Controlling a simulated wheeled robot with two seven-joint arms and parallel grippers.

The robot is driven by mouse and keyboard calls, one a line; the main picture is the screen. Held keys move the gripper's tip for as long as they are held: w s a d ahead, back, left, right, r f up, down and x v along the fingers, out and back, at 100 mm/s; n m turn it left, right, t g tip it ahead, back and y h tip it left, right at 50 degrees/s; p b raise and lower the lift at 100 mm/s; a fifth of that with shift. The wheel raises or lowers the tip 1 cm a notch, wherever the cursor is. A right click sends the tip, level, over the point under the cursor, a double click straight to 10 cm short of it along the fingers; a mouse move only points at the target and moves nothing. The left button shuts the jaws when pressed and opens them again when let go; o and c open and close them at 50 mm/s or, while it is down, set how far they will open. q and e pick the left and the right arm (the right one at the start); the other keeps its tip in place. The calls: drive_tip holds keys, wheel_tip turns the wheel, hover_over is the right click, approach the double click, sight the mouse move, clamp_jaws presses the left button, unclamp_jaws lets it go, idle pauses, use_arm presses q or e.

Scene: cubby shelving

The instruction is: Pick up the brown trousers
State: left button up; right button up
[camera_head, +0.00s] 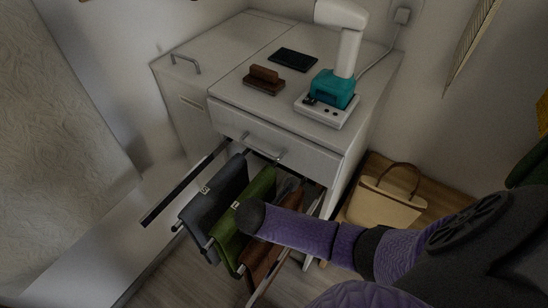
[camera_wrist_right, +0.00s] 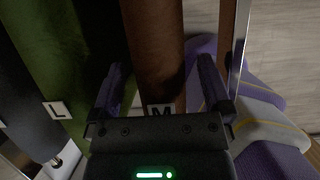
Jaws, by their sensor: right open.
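The brown trousers (camera_head: 264,260) hang on the pull-out rack, to the right of the green trousers, partly covered by my right arm in the head view. In the right wrist view the brown trousers (camera_wrist_right: 155,45) run between the two fingers of my right gripper (camera_wrist_right: 158,80). The fingers are open, one on each side of the cloth, with gaps showing. A tag marked M (camera_wrist_right: 160,109) sits on the brown cloth near the palm. In the head view my right gripper is hidden behind my arm. My left gripper is not in view.
Green trousers (camera_head: 228,238) and dark grey trousers (camera_head: 206,212) hang close on the left. The rack's metal rail (camera_wrist_right: 238,50) is right of the gripper. The white cabinet (camera_head: 275,133) stands behind, and a beige bag (camera_head: 380,207) is on the floor at right.

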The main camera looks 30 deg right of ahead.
clamp_jaws()
idle(0.3)
drive_tip(key=shift+r, duration=0.1)
